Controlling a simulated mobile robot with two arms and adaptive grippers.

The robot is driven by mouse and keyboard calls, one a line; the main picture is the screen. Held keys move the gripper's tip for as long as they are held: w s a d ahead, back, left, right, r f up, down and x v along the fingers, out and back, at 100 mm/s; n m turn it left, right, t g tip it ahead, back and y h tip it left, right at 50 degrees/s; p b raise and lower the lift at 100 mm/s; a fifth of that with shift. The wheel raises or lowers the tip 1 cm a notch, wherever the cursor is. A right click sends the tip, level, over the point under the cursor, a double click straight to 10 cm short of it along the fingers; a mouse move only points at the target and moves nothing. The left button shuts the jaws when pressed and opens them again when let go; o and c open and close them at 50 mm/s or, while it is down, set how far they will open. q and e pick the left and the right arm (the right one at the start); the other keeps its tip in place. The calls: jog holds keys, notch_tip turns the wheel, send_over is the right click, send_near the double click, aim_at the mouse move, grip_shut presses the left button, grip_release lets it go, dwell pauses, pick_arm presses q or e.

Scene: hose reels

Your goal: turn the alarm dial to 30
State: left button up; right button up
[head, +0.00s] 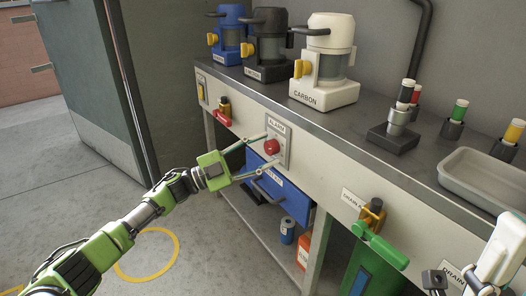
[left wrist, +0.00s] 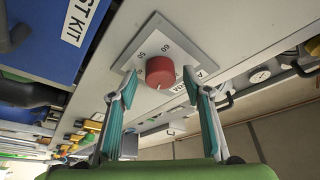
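The alarm dial is a red round knob (head: 272,146) on a pale plate (head: 278,134) labelled ALARM on the counter's front. In the left wrist view the dial (left wrist: 160,72) shows close up, with 50 and 60 legible on its plate (left wrist: 145,45). A small white mark shows on the knob's rim; I cannot tell what value it indicates. My left gripper (head: 273,149) is open, its fingertips on either side of the dial. In the left wrist view the fingers (left wrist: 160,75) show a gap to the knob on both sides.
Dispensers, including a white one labelled CARBON (head: 325,62), stand on the counter. Open floor (head: 75,175) lies left.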

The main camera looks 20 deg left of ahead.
pick_arm(q)
jog(key=v, duration=1.2)
dwell(0.4)
